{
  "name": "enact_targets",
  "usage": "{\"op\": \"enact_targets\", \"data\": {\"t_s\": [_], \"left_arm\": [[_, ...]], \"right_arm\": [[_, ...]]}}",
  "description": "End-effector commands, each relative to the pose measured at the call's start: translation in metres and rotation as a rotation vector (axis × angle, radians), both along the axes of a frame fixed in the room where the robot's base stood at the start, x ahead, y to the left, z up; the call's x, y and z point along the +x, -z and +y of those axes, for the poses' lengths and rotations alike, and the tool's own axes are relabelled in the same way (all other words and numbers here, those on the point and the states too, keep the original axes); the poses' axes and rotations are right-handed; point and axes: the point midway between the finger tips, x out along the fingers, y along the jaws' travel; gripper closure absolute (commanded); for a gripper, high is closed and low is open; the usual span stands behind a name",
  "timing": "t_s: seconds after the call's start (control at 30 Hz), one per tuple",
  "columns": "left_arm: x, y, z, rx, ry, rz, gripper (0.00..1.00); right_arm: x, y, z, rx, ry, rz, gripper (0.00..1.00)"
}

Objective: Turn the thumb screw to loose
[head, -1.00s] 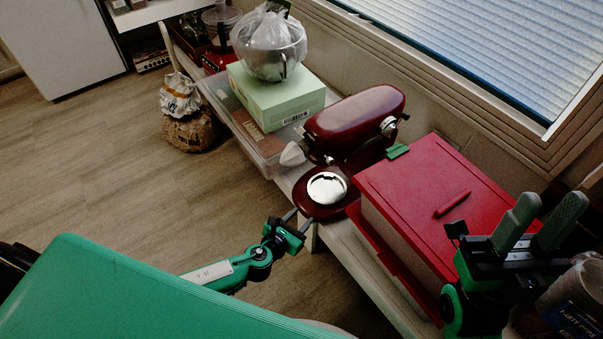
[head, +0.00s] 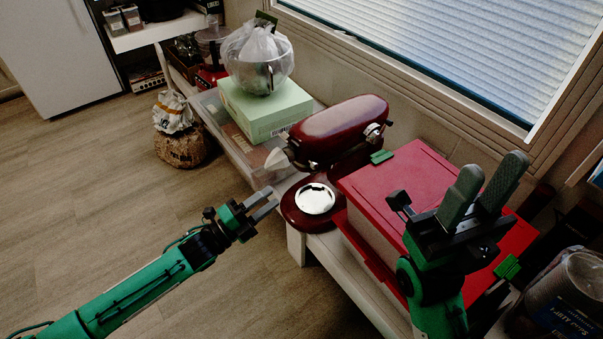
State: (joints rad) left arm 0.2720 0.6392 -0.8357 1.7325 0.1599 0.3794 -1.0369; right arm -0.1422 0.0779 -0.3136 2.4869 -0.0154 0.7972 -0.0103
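A dark red stand mixer (head: 345,122) stands on a low white bench, with its head level over a silver disc (head: 315,198) on its base. A small silver knob-like part (head: 374,130) sits on the right side of the mixer head. I cannot tell at this size whether it is the thumb screw, or how far it is turned. My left gripper (head: 271,199) is open and empty, just left of the mixer base and apart from it. My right gripper (head: 482,184) is open and empty, its fingers pointing up in front of the red box, right of the mixer.
A red box (head: 400,180) with green clips stands right beside the mixer. A pale green box (head: 262,112) with a bagged metal bowl (head: 258,62) on it is behind left. A clear tub (head: 565,290) is at the right edge. The floor at left is open.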

Motion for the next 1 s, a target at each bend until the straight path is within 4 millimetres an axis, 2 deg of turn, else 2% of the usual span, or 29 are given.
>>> {"op": "enact_targets", "data": {"t_s": [0.23,0.53,0.7,1.0], "left_arm": [[0.028,-0.009,-0.038,-0.001,0.001,-0.005,0.61],[0.061,-0.021,-0.083,0.003,0.0,-0.004,0.61],[0.071,-0.025,-0.096,0.004,-0.001,-0.002,0.61],[0.074,-0.027,-0.1,0.005,-0.002,-0.001,0.61]], "right_arm": [[-0.004,0.001,0.0,0.004,-0.003,-0.037,0.64],[-0.002,-0.004,0.009,0.006,-0.032,-0.07,0.64],[-0.002,-0.007,0.012,0.007,-0.044,-0.081,0.64],[-0.002,-0.009,0.013,0.006,-0.047,-0.082,0.64]]}}
